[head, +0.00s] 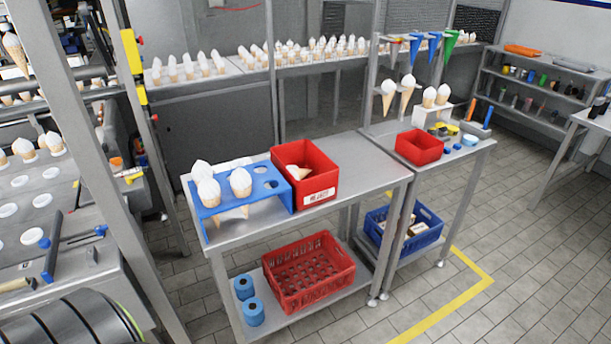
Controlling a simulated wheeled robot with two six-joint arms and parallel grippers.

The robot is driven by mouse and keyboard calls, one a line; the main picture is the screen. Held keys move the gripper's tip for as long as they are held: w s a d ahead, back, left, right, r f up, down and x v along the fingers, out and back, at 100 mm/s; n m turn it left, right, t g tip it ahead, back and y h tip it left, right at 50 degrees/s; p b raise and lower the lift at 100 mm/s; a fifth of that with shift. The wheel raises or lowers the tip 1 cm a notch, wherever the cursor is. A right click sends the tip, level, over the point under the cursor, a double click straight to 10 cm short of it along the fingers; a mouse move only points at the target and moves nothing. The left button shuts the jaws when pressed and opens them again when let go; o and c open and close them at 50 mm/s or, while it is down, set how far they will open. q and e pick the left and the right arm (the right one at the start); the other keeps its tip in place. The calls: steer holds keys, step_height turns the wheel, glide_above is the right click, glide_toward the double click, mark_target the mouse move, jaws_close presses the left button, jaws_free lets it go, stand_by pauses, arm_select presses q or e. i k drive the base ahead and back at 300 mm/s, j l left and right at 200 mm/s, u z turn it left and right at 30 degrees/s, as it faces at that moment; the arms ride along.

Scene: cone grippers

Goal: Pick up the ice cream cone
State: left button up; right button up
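Several ice cream cones with white tops stand in a blue holder (262,197) on the left of a steel table. One ice cream cone (240,184) stands at the holder's front middle, and another cone (208,191) stands to its left with more white tops behind. Holes at the holder's right end are empty. One cone (298,172) lies tilted inside a red bin (328,190) beside the holder. Neither of my grippers shows in the head view.
The steel table (365,180) is bare right of the red bin. Its lower shelf holds a red crate (308,272) and blue rolls (253,312). A second table carries a smaller red bin (419,147). Rows of cones (187,68) stand behind. Tiled floor lies open at right.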

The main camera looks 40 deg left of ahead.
mark_target(209, 190)
steer(key=k+j+u, duration=0.15)
steer(key=u, duration=1.5)
